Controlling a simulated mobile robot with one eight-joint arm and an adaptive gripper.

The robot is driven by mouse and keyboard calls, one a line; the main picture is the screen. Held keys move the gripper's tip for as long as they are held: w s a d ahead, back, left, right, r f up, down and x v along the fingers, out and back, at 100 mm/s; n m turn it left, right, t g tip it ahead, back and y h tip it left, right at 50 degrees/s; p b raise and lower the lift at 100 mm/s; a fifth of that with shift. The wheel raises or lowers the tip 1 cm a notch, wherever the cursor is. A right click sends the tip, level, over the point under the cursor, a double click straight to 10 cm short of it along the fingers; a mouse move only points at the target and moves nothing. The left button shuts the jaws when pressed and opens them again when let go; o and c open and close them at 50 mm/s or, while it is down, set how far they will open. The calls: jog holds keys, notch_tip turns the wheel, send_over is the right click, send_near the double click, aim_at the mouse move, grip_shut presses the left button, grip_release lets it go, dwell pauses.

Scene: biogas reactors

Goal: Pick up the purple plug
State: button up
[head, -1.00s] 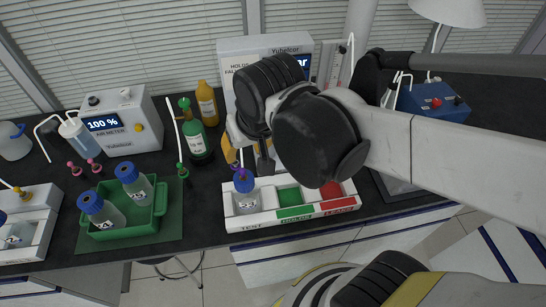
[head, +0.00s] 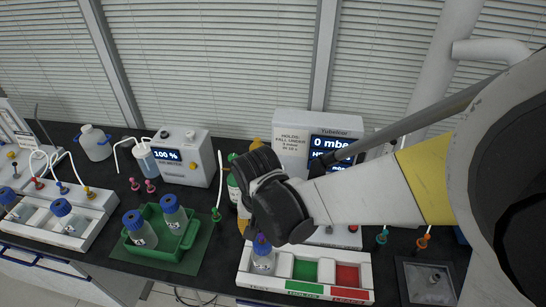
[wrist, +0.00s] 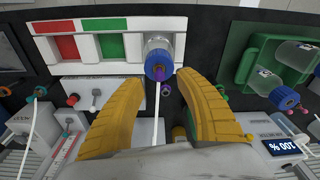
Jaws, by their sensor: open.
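The purple plug (wrist: 158,73) sits in the blue cap of a clear bottle in the wrist view. The bottle (head: 262,262) stands in the left, TEST slot of a white rack, and the plug (head: 261,240) shows at its top in the head view. My gripper (wrist: 158,86) is open, its two yellow fingers on either side of the line to the plug. The plug appears just beyond the fingertips, between them, and not held. A white tube runs down from the plug between the fingers. My arm hides most of the gripper in the head view.
The rack (head: 245,279) has green and red slots right of the bottle. A green tray (head: 158,253) with blue-capped bottles stands to the left. A white meter (head: 186,158) and a pressure box (head: 290,125) stand behind. Small coloured plugs stand around the bench.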

aim_at(262, 237)
jog(key=f, duration=0.3)
jog(key=f+b, duration=0.1)
jog(key=f, duration=0.1)
jog(key=shift+w, duration=0.4)
grip_shut()
